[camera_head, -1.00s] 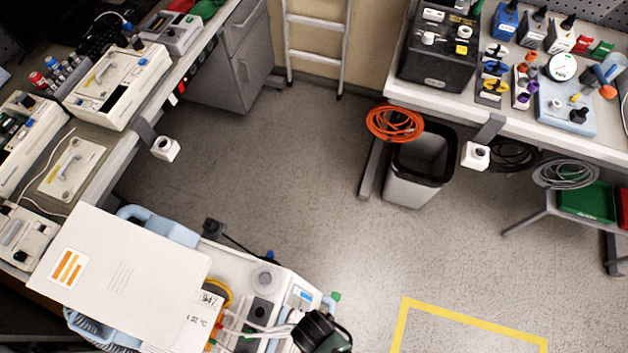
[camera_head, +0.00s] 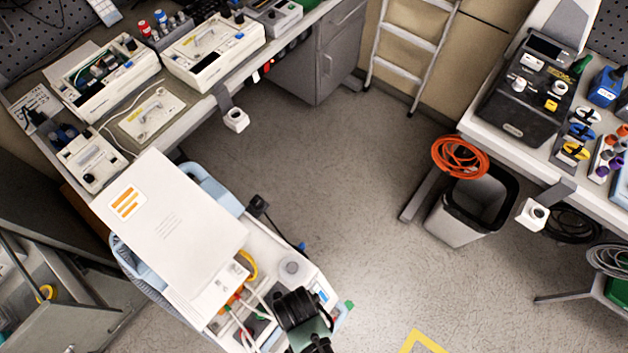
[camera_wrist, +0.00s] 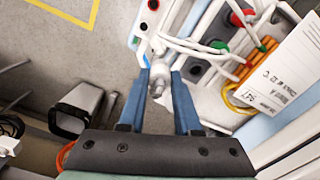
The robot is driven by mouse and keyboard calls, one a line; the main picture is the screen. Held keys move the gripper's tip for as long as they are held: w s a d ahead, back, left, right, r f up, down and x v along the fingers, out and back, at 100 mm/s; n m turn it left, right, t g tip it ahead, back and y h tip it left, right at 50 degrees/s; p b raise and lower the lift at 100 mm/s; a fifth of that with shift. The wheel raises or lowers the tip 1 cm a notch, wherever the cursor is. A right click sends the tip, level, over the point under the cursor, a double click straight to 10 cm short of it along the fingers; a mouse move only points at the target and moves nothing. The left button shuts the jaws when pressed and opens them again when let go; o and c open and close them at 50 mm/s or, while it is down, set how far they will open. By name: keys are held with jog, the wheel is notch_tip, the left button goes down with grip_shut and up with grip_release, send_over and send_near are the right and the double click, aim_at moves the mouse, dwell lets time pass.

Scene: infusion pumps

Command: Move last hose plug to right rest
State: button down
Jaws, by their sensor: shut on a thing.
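In the wrist view my gripper (camera_wrist: 160,88) has its two blue fingers closed on a pale hose plug (camera_wrist: 158,72). A white hose appears to run from the plug up the picture. The plug is over or beside the cart's edge; its height is unclear. In the head view the dark wrist of my arm covers the fingertips and plug. The right rest, a white block with a round hole (camera_head: 533,214), sticks out on a grey bracket from the right bench. A similar white rest (camera_head: 236,119) is on the left bench.
A white and blue cart (camera_head: 292,268) with a paper sheet (camera_head: 172,218) and hoses stands at lower left. A grey bin (camera_head: 457,224) stands under the right bench, below an orange hose coil (camera_head: 460,157). Open floor (camera_head: 330,170) lies between the benches.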

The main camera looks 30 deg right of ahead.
jog(key=w+a+b, duration=0.3)
jog(key=w+b, duration=0.1)
jog(key=w, duration=0.5)
jog(key=shift+s+d+f+b, duration=0.15)
jog(key=shift+f+b, duration=0.65)
jog(key=shift+f, duration=0.5)
jog(key=shift+s+a+f+b, duration=0.15)
jog(key=shift+f+b, duration=0.6)
jog(key=shift+f, duration=0.5)
jog(key=shift+d+f+b, duration=0.1)
jog(key=shift+f+b, duration=0.9)
jog(key=shift+f, duration=0.6)
jog(key=c, duration=0.5)
grip_release()
jog(key=shift+r, duration=0.15)
